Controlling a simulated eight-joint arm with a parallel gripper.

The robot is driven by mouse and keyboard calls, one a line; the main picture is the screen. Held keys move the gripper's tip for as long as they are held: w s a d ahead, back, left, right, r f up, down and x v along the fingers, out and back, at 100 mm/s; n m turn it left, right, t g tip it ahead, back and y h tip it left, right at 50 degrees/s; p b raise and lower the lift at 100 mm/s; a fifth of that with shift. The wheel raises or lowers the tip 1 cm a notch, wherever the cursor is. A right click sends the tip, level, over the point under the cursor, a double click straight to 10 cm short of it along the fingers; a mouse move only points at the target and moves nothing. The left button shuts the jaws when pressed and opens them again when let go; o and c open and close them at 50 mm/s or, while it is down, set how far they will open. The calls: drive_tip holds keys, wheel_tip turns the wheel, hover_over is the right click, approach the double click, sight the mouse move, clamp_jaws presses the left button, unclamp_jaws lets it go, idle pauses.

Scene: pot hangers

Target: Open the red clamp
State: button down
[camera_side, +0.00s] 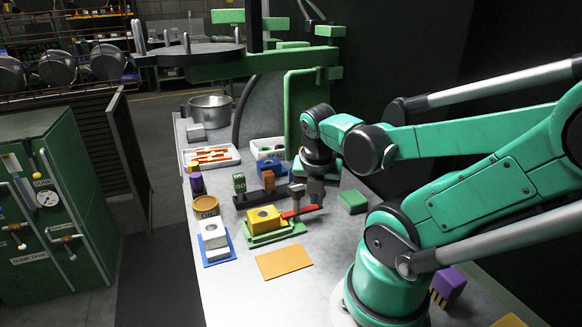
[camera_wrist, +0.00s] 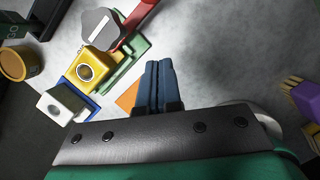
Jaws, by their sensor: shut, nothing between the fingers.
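The red clamp shows as a red handle (camera_side: 302,211) beside the yellow block (camera_side: 264,218) on its green base.
A white block (camera_side: 214,234) on a blue base and a yellow-brown round tin (camera_side: 206,205) are to the left. An orange sheet (camera_side: 284,262) lies in front. A green block (camera_side: 353,201) lies to the right. A white tray (camera_side: 211,158) and metal pot (camera_side: 210,109) stand behind.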

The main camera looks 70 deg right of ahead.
drive_tip(key=shift+x, duration=1.15)
drive_tip(key=shift+w+d+f, duration=0.15)
drive_tip(key=shift+w+d, duration=0.05)
drive_tip(key=shift+d, duration=0.75)
drive_tip(key=shift+w+d+f, duration=0.15)
drive_tip(key=shift+w+d, duration=0.05)
drive_tip(key=shift+d, duration=0.7)
